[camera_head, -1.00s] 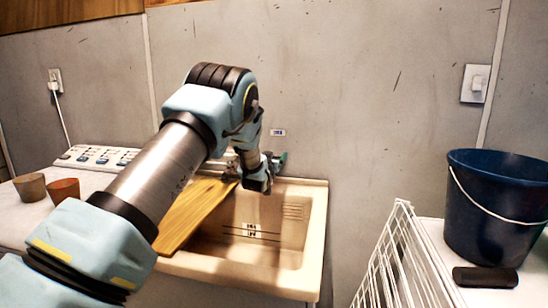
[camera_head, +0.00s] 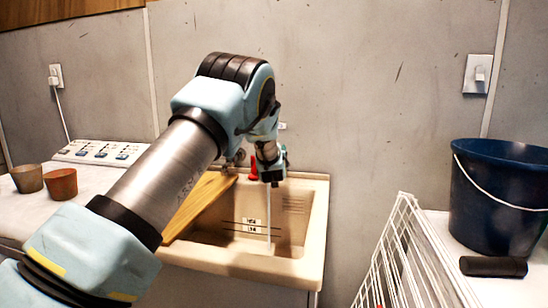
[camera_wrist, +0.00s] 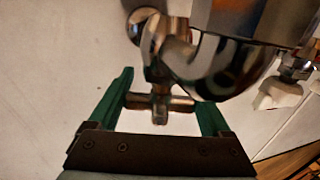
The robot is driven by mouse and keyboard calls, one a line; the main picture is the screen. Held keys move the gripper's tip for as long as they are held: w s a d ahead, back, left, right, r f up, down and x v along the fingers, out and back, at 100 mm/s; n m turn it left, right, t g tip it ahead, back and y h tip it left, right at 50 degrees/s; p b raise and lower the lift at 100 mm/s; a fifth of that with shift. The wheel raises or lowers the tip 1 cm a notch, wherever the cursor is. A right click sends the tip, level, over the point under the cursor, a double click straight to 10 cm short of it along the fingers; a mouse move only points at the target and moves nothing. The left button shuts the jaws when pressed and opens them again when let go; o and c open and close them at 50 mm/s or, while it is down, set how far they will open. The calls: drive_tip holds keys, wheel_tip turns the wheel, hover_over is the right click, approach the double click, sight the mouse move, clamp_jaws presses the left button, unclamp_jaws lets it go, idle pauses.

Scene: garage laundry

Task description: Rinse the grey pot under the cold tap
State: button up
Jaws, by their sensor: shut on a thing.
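A grey-brown pot (camera_head: 27,178) stands at the far left on the white appliance top, clear of the sink (camera_head: 315,225). My gripper (camera_head: 272,178) is over the back of the sink, by the tap. In the wrist view its green fingers (camera_wrist: 162,105) are shut on a metal cross-shaped tap handle (camera_wrist: 160,103). A red-marked tap handle (camera_head: 253,168) shows just left of my gripper. A thin pale stream of water (camera_head: 269,220) falls into the basin. The big shiny tap body (camera_wrist: 215,65) is close to my fingers. My arm hides part of the tap.
An orange-brown pot (camera_head: 62,184) stands beside the grey-brown one. A wooden board (camera_head: 200,205) lies across the sink's left side. A white wire rack (camera_head: 405,255), a blue bucket (camera_head: 500,205) and a dark block (camera_head: 493,266) are at the right.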

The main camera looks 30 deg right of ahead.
drive_tip(key=shift+w+a+n+t+y, duration=0.15)
drive_tip(key=shift+n+t+y, duration=0.2)
drive_tip(key=shift+y, duration=0.25)
drive_tip(key=o, duration=1.2)
drive_tip(key=shift+c, duration=0.2)
drive_tip(key=b+v, duration=0.3)
drive_tip(key=v, duration=0.8)
